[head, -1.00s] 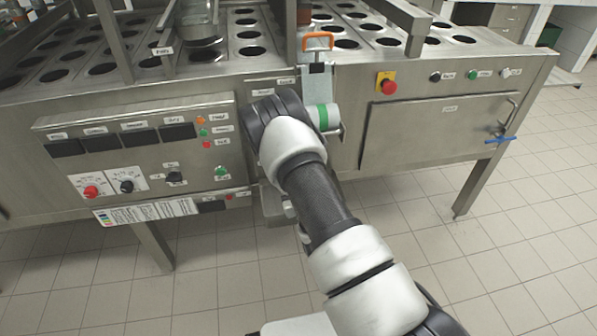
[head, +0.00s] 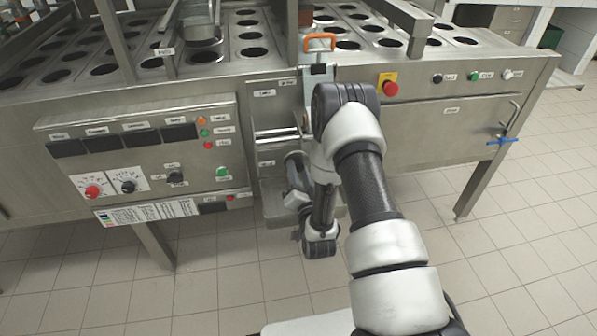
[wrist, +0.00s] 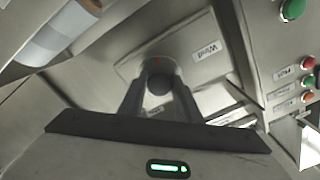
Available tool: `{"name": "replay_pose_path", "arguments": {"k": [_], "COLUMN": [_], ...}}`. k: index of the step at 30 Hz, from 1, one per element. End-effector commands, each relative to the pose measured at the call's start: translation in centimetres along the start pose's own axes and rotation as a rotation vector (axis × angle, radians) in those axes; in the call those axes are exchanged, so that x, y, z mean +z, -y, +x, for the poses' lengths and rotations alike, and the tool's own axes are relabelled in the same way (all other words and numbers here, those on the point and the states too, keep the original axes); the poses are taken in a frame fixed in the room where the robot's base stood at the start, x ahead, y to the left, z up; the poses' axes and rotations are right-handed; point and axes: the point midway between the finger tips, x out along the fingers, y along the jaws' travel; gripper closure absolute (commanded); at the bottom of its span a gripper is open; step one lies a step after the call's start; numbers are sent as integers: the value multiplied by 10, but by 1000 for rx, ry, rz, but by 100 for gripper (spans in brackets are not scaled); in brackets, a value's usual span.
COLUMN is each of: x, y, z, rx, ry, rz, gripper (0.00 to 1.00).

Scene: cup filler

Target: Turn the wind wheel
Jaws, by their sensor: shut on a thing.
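The wind wheel (wrist: 158,84) shows in the wrist view as a small dark round part on a steel panel, beside a label reading "Wind" (wrist: 207,50). My gripper (wrist: 157,68) is shut on it, with one finger on either side. The fingers cover much of the wheel, so its full outline and angle cannot be told. In the head view my gripper (head: 297,198) is at the recess in the machine's front, right of the control panel. My wrist and forearm hide part of that recess.
The control panel (head: 145,150) with dials and buttons is left of the recess. An orange handle (head: 319,37) stands above. A red emergency button (head: 390,87) and a closed door (head: 440,130) are on the right. A pale roll (wrist: 55,32) is at the wrist view's upper left.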

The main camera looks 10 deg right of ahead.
Motion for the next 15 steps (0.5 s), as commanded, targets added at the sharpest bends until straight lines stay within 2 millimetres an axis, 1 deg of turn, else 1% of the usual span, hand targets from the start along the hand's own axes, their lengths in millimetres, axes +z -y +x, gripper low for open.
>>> {"name": "replay_pose_path", "arguments": {"k": [6, 15], "x": [1, 1], "y": [1, 1], "z": [-1, -1], "rx": [0, -1], "ry": [3, 4], "rz": [96, 142], "gripper": [92, 92]}}
